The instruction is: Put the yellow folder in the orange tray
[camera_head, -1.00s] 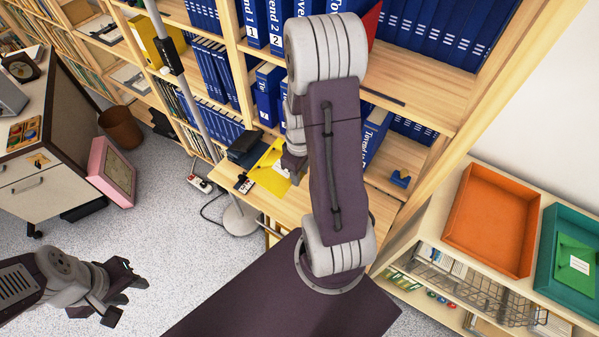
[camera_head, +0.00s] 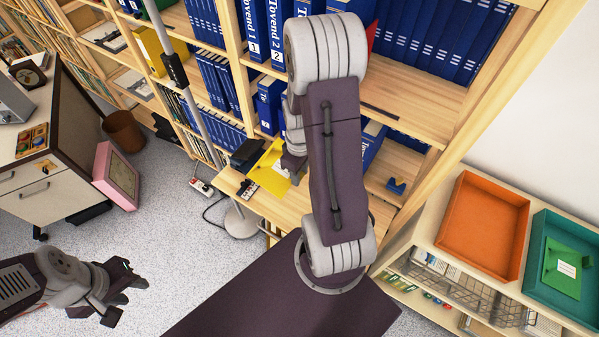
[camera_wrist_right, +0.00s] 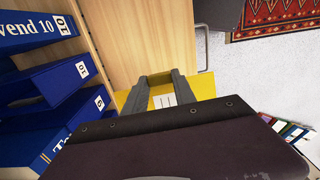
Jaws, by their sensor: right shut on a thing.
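The yellow folder (camera_head: 268,172), with a white label, is at the wooden shelf's ledge in the head view. My right gripper (camera_wrist_right: 158,92) is shut on it; the folder (camera_wrist_right: 198,87) shows between and beside the fingers in the wrist view. My right arm hides part of the folder and most of that gripper in the head view. The orange tray (camera_head: 483,228) sits empty on the low shelf unit at the right. My left gripper (camera_head: 128,287) is open and empty above the floor at the lower left, far from both.
A green tray (camera_head: 540,285) holding a green folder (camera_head: 562,268) stands right of the orange tray. Blue binders (camera_head: 265,35) fill the wooden shelves around my right arm. A dark box (camera_head: 247,153) lies beside the yellow folder. A grey pole (camera_head: 185,85) stands to its left.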

